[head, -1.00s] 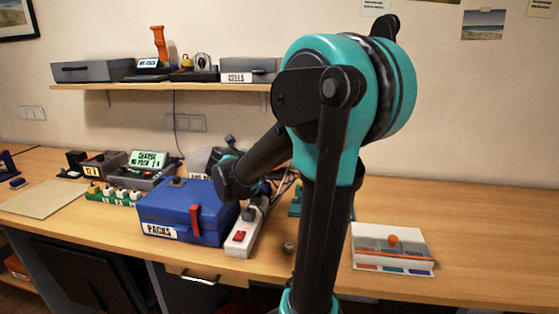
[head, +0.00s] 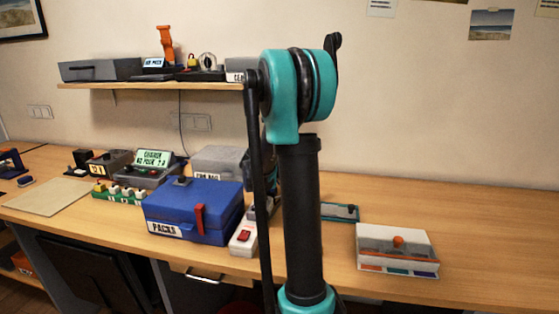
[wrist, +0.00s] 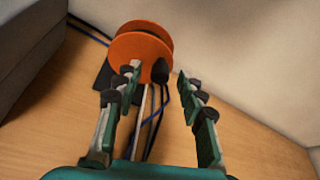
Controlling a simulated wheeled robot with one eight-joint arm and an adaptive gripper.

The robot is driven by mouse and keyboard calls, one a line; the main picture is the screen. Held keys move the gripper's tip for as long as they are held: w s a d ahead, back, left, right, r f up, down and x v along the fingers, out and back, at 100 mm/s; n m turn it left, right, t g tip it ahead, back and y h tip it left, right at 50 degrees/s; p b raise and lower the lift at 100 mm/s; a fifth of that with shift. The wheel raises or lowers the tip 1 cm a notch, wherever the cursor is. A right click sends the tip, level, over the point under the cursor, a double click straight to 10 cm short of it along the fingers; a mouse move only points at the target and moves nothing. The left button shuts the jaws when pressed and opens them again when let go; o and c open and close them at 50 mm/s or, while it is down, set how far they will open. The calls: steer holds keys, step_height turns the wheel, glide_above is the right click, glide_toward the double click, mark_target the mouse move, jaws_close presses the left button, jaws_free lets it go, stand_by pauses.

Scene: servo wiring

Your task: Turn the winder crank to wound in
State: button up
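The winder shows in the wrist view as an orange spool (wrist: 138,49) on a dark base (wrist: 106,88). A black knob (wrist: 160,71), which looks like the crank's handle, stands at the right side of the spool's face. My gripper (wrist: 157,80) is open, with one finger on each side of the picture and nothing between its pads. The knob appears between the fingertips in the picture, but I cannot tell whether either finger touches it. The winder and my gripper do not show in the head view, where my arm blocks part of the bench.
Blue and pale cables (wrist: 152,120) run from the spool toward my gripper. A grey box (wrist: 25,50) stands at left in the wrist view, with a wall at right. In the head view, a blue PACKS case (head: 192,212) and a white case (head: 397,250) flank my arm.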

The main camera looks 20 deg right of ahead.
steer(key=shift+w+d+f, duration=0.1)
steer(key=shift+w+d, duration=0.1)
steer(key=shift+c, duration=0.5)
jaws_close()
steer(key=m+t+y, duration=0.1)
steer(key=m, duration=0.1)
steer(key=d+f+m+t+y, duration=0.1)
steer(key=m, duration=0.1)
steer(key=s+f+m+y, duration=0.1)
steer(key=m, duration=0.1)
steer(key=shift+d+f+m+t+y, duration=0.2)
steer(key=shift+d+m+t+y, duration=0.1)
steer(key=shift+t+y, duration=0.1)
steer(key=shift+f+m+t+y, duration=0.35)
steer(key=shift+m+t, duration=0.15)
steer(key=shift+m, duration=0.4)
